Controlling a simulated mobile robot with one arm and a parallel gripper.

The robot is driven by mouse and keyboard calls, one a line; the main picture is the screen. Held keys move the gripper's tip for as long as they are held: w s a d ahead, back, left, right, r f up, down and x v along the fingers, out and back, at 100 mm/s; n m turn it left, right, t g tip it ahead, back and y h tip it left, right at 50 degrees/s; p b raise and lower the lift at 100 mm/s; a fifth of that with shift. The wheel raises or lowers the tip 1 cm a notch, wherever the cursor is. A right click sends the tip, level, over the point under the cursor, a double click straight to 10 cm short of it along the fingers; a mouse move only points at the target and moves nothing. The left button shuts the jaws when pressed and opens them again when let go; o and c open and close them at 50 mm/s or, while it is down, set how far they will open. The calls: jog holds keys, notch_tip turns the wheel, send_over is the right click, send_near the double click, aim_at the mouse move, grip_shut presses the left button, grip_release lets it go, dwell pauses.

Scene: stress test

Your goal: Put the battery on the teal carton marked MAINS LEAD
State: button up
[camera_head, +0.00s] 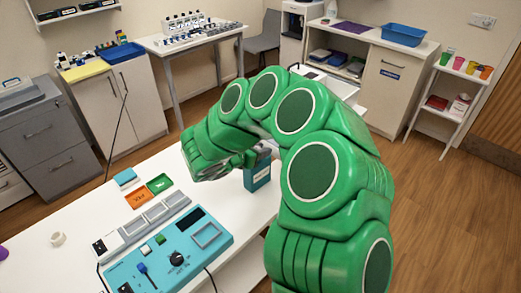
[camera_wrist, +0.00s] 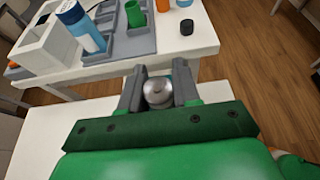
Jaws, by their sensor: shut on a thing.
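A teal carton (camera_head: 257,177) with a pale label band stands upright on the white table, right beside my gripper (camera_head: 243,159) in the head view. Its lettering is too small to read, and my arm partly covers it. In the wrist view my gripper (camera_wrist: 158,84) is shut on the battery (camera_wrist: 157,93), whose round silver end shows between the fingers. The battery cannot be made out in the head view. The carton cannot be made out in the wrist view, so the gap between battery and carton cannot be told.
A teal control panel (camera_head: 165,262) lies at the table's front. An orange tray (camera_head: 138,197), a green tray (camera_head: 159,183) and a small blue block (camera_head: 126,178) lie left of the carton. In the wrist view, another table holds a grey tray (camera_wrist: 118,48) and a blue-and-white cylinder (camera_wrist: 82,28).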

jog(key=o, duration=1.1)
jog(key=shift+c, duration=0.2)
jog(key=shift+r, duration=0.1)
jog(key=v, duration=1.2)
